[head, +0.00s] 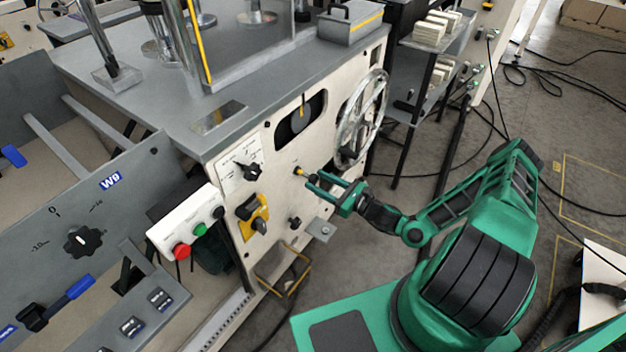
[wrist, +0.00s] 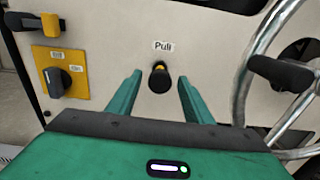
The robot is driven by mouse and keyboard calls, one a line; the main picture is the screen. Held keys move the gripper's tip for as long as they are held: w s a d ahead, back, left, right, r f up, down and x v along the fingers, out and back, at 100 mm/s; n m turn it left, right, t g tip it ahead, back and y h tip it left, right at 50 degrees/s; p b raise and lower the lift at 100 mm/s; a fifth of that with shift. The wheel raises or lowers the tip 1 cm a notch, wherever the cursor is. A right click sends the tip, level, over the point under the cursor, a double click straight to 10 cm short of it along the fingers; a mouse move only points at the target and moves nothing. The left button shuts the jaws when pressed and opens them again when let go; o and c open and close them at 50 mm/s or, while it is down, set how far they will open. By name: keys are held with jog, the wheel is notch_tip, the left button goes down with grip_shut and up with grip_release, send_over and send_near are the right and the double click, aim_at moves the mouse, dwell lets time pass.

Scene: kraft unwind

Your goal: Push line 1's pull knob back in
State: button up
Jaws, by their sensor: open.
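The pull knob (head: 299,171) is a small black and yellow knob on the cream machine panel in the head view. In the wrist view the knob (wrist: 159,78) sits under a white label reading "Pull", with yellow showing around its black body. My green gripper (head: 328,186) is in front of the panel, facing the knob. In the wrist view its two fingers (wrist: 158,98) are spread, one on each side of the knob, with gaps between. How far the knob stands out, and whether a fingertip touches the panel, I cannot tell.
A chrome handwheel (head: 362,120) with a black handle (wrist: 280,72) is close on the right. A yellow-plated rotary switch (head: 254,217) is to the left, below a black selector dial (head: 250,171). A red and green button box (head: 187,230) stands farther left. Cables lie on the floor at right.

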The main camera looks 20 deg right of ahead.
jog(key=shift+x, duration=1.3)
jog(key=shift+c, duration=0.7)
